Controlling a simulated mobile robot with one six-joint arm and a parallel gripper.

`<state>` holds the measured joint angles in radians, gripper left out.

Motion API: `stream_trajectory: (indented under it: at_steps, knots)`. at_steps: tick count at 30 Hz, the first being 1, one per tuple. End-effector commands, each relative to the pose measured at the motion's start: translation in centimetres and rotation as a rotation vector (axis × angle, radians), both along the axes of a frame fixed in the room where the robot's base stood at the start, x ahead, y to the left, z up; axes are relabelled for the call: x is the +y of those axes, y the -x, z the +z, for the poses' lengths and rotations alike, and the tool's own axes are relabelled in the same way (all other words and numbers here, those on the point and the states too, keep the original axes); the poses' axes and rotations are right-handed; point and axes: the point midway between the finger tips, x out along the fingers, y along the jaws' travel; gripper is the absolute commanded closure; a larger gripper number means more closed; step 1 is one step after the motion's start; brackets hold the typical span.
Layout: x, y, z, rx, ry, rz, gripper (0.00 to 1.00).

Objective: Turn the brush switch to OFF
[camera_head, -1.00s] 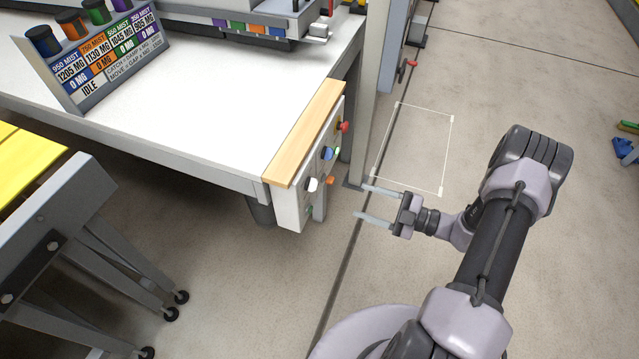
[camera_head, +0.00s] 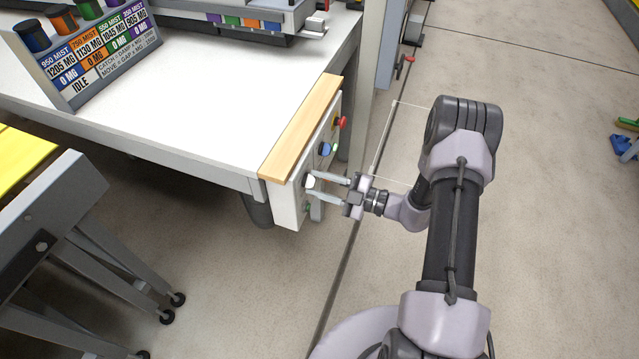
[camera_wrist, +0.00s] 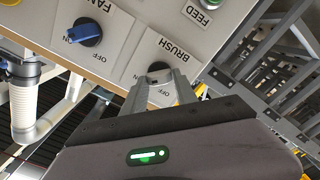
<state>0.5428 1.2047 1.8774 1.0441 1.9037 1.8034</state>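In the wrist view the fingers (camera_wrist: 158,84) stand apart, one on each side of the knob. I cannot tell whether they touch it. The knob's pointer direction is partly hidden.
The blue FAN knob (camera_wrist: 87,32) is beside the BRUSH plate, and the green FEED button (camera_wrist: 210,4) is on its other side. A red button (camera_head: 342,122) is farther along the panel.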

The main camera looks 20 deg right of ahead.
Motion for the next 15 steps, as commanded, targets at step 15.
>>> stream_trajectory:
  at_steps: [15]
  knots:
    - [-0.01, 0.02, 0.01, -0.060, 0.044, 0.000, 1.00]
